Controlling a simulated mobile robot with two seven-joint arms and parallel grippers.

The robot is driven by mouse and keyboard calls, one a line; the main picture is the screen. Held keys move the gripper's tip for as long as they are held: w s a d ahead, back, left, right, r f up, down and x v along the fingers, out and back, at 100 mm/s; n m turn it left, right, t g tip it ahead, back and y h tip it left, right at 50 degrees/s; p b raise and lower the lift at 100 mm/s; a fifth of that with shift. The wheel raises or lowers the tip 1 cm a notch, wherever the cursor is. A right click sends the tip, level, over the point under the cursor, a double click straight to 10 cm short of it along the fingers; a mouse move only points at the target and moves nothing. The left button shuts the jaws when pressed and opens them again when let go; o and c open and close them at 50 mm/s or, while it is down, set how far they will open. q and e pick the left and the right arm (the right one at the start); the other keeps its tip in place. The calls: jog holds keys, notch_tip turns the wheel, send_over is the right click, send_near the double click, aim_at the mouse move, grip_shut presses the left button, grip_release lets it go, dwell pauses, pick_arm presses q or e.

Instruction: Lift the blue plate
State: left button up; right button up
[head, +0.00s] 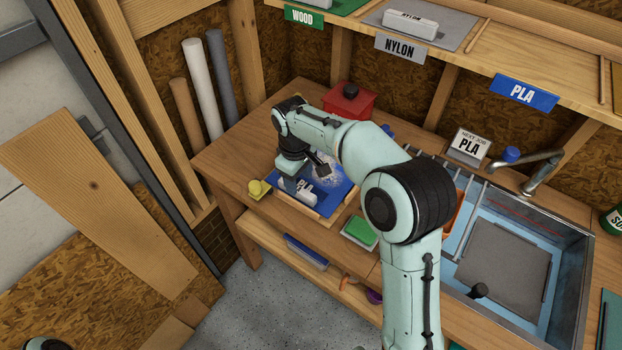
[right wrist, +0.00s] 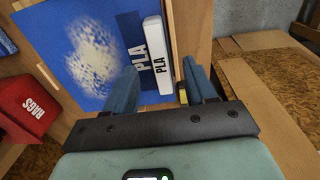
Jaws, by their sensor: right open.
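The blue plate (head: 338,192) lies on the wooden bench with a pale powdery patch on it. In the right wrist view the plate (right wrist: 45,38) fills the upper left, with a white block marked PLA (right wrist: 157,58) along its edge. My right gripper (head: 297,184) is over the plate's near-left part, at the block. In the wrist view its two blue fingers (right wrist: 160,88) are open, one on each side of the block. I cannot tell whether they touch it. The arm hides part of the plate in the head view. My left gripper is not in view.
A red box (head: 350,103) stands behind the plate. A yellow object (head: 258,189) sits left of it. A green block (head: 360,231) is at the bench front. A sink (head: 510,262) is at the right. A shelf with a blue PLA sign (head: 526,93) hangs above.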

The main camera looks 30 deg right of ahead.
aim_at(300, 190)
jog(key=f, duration=0.5)
jog(key=shift+w+d+f, duration=0.1)
jog(key=shift+w+d, duration=0.05)
jog(key=shift+d, duration=0.05)
grip_shut()
